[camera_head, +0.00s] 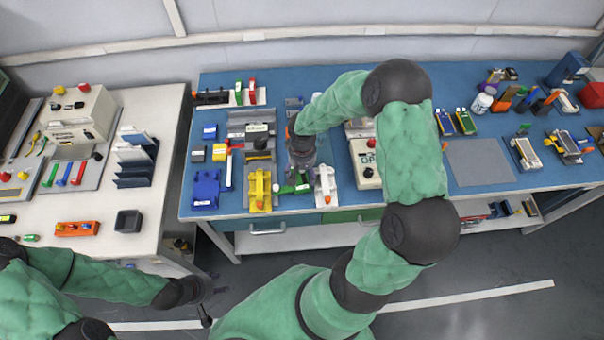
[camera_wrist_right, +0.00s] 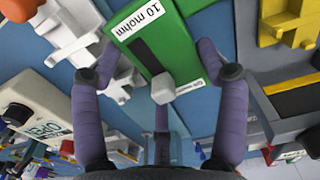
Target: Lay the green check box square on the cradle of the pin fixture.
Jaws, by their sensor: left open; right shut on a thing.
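The green check box (camera_wrist_right: 165,45), labelled "10 mohm", sits between the fingers of my right gripper (camera_wrist_right: 160,85). It has a black panel and a light grey knob and lies diagonally in the right wrist view. In the head view, my right gripper (camera_head: 301,168) partly hides the box (camera_head: 286,189). A white fixture with notched blocks (camera_wrist_right: 70,30) is beside the box; it also shows in the head view (camera_head: 326,184). A yellow fixture (camera_head: 260,190) stands on the other side. I cannot tell which is the pin fixture. My left gripper (camera_head: 205,308) is open, away from the blue table.
A white box marked "OPEN" (camera_head: 367,163) stands right of the white fixture. Blue blocks (camera_head: 206,188) and small tools crowd the left end of the blue table (camera_head: 350,202). A grey mat (camera_head: 480,162) lies bare farther right.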

